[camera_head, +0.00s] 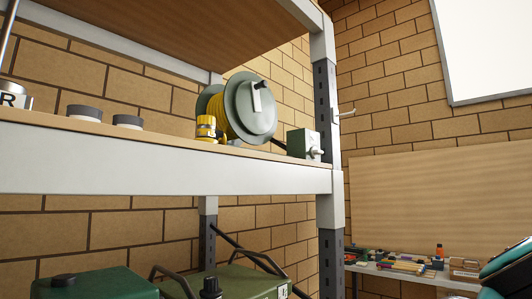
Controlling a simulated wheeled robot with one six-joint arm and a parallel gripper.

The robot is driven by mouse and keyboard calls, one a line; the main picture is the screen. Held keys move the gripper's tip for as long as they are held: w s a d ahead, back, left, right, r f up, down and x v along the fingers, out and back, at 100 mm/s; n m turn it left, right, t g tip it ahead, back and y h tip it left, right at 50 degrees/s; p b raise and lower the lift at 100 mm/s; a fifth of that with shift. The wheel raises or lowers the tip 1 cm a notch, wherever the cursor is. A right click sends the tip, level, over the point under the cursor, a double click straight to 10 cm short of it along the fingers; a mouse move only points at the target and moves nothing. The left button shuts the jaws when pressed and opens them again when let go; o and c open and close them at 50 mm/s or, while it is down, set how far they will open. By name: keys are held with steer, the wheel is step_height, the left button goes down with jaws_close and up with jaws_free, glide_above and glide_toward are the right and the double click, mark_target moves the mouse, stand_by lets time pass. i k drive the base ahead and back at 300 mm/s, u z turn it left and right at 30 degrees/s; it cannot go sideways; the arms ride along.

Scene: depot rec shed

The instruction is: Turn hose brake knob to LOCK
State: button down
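A hose reel (250,105) with a grey-green disc, a black handle on its face and yellow hose wound behind it stands on the upper shelf, right of the middle. A yellow fitting with dark bands (206,128) stands at its left side. A small green box (298,143) sits at the shelf's right end, by the post, with a pale knob-like part (315,153) on its right side. I cannot tell which part is the brake knob, and no LOCK mark is readable.
Two dark-topped pucks (84,112) sit left. Green cans (235,283) stand below. A cluttered bench (405,262) is at the back right.

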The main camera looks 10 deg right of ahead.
mark_target(314, 151)
steer(key=z, duration=0.85)
steer(key=i, duration=0.6)
steer(key=u, duration=1.1)
steer(key=k, duration=1.2)
steer(key=z, duration=0.95)
steer(key=i, duration=0.7)
steer(key=z, duration=0.7)
steer(key=i, duration=0.7)
steer(key=u, duration=0.05)
